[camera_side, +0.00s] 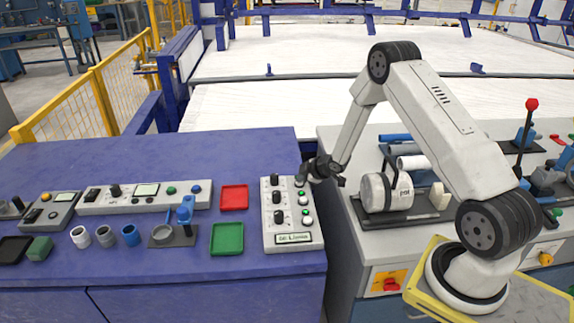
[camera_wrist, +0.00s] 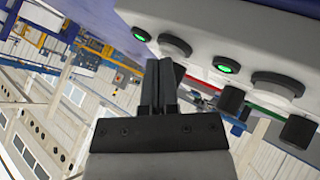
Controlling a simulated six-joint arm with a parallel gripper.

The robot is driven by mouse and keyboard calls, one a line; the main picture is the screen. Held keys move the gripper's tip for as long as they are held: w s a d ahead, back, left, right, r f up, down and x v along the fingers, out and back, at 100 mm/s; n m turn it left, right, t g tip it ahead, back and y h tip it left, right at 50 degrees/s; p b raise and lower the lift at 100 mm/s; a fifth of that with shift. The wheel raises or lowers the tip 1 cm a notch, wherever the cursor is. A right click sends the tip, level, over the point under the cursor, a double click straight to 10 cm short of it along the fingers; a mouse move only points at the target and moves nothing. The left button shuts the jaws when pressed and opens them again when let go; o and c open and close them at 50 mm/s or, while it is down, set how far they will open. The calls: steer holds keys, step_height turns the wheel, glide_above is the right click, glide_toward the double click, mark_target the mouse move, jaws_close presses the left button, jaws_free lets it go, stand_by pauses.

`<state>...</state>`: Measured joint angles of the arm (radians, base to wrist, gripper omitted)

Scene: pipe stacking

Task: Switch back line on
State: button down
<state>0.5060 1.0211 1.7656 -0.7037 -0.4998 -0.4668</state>
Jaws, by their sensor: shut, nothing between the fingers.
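The white control box (camera_side: 291,240) stands at the right end of the blue table, with a "Line" label at its front. It carries a column of black knobs (camera_side: 278,198) and a column of pale round buttons (camera_side: 306,201) with small green lights. My gripper (camera_side: 306,172) is shut and empty at the box's back right corner, by the rearmost button. In the wrist view, my closed fingers (camera_wrist: 164,66) point at the box, close to one round button (camera_wrist: 175,46); contact is unclear. Two green lights (camera_wrist: 226,66) glow there. The rearmost button is partly hidden in the side view.
A red tray (camera_side: 234,197) and a green tray (camera_side: 227,238) lie left of the box. Small cups (camera_side: 105,236) and a long control panel (camera_side: 145,197) are further left. A grey bench (camera_side: 350,245) with a white roller (camera_side: 374,193) stands to the right.

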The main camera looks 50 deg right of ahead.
mark_target(302, 183)
steer(key=shift+f, duration=0.25)
steer(key=shift+r, duration=0.15)
steer(key=shift+s+r, duration=0.1)
steer(key=shift+r, duration=0.25)
stand_by(0.5)
steer(key=shift+r, duration=2.95)
